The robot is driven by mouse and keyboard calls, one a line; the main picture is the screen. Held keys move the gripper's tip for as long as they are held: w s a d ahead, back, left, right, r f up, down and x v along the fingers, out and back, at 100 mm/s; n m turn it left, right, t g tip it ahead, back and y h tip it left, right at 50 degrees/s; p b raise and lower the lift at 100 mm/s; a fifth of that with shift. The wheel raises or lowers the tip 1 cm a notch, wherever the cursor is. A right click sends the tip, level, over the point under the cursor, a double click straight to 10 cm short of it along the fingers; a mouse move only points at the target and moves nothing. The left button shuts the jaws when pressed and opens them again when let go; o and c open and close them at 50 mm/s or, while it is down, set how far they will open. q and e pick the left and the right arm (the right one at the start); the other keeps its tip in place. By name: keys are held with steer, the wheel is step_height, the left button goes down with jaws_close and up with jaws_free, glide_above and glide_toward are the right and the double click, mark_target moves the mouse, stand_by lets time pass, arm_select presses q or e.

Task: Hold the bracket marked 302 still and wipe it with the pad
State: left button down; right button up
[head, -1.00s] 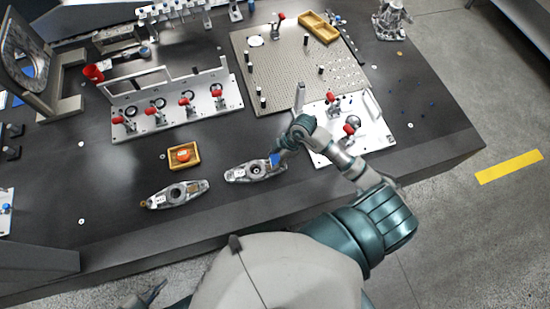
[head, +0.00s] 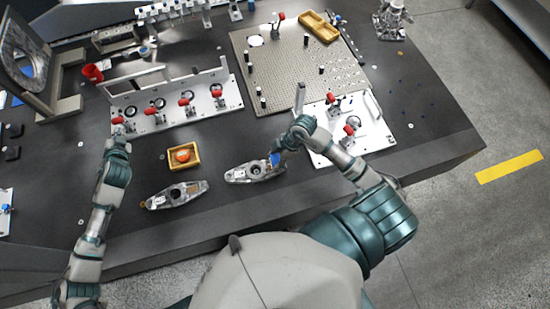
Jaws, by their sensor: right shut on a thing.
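Two grey cast brackets lie on the dark table near its front edge, a left bracket (head: 166,197) and a right bracket (head: 240,174). Each has a small white label, too small to read, so I cannot tell which is 302. My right gripper (head: 278,154) is shut on the blue pad (head: 275,159) at the right end of the right bracket. The pad looks to be at the bracket, but contact is unclear. My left gripper (head: 117,137) is over the table, left of both brackets, by the fixture's leftmost red clamp. Its fingers are mostly hidden.
A yellow tray (head: 171,165) with an orange item sits behind the brackets. A clamp fixture (head: 215,112) with red handles stands behind it. A perforated plate (head: 290,70) and a white clamp plate (head: 375,135) are at right. Table between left arm and left bracket is clear.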

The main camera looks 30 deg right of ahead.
arm_select(q)
steer(key=d+n+g+y, duration=0.1)
steer(key=d+n+g, duration=0.1)
steer(key=d+n, duration=0.2)
arm_select(e)
steer(key=shift+d, duration=0.15)
arm_select(q)
steer(key=n+g, duration=0.9)
steer(key=g, duration=0.3)
glide_toward(230, 176)
steer(key=shift+d, duration=0.1)
steer(key=shift+s+f, duration=0.15)
steer(key=shift+f, duration=2.6)
steer(key=shift+f, duration=1)
steer(key=shift+f, duration=0.2)
